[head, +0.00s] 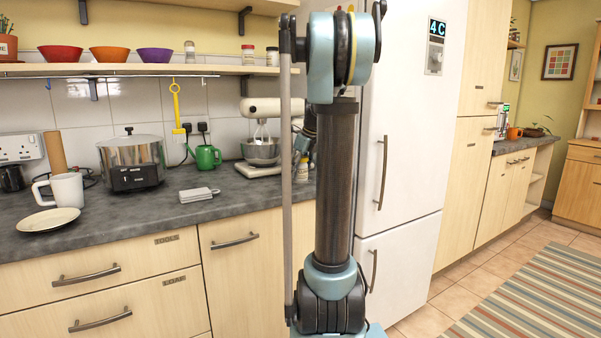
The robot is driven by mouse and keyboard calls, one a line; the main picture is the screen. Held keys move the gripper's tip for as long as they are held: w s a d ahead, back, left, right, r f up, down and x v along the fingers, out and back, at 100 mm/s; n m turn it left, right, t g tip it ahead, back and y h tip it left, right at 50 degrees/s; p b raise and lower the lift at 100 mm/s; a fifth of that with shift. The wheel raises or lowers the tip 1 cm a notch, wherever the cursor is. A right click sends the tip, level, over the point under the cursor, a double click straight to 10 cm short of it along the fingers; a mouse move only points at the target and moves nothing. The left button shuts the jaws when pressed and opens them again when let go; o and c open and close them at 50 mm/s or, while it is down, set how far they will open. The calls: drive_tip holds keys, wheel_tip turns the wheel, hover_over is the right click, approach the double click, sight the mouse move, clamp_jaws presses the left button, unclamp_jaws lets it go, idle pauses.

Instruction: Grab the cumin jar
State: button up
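I cannot tell which jar is the cumin jar, as the labels are too small to read. Two small jars with dark red lids stand on the wall shelf, a left one (248,55) and a right one (272,57). A pale jar (190,53) stands further left on the same shelf. Another small jar (303,169) with a whitish and yellow side stands on the counter, partly hidden by my arm. My gripper (304,144) shows only in part behind my arm, just above that counter jar. Its fingers are mostly hidden, so I cannot see whether it is open.
A stand mixer (262,140) stands on the counter (120,236) left of my arm, with a green watering can (205,157) and a steel cooker (133,162) beyond. A white mug (67,190) and plate (48,219) are at left. The fridge (412,150) is at right.

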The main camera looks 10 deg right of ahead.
drive_tip(key=c, duration=0.8)
drive_tip(key=shift+o, duration=0.2)
drive_tip(key=shift+r, duration=0.15)
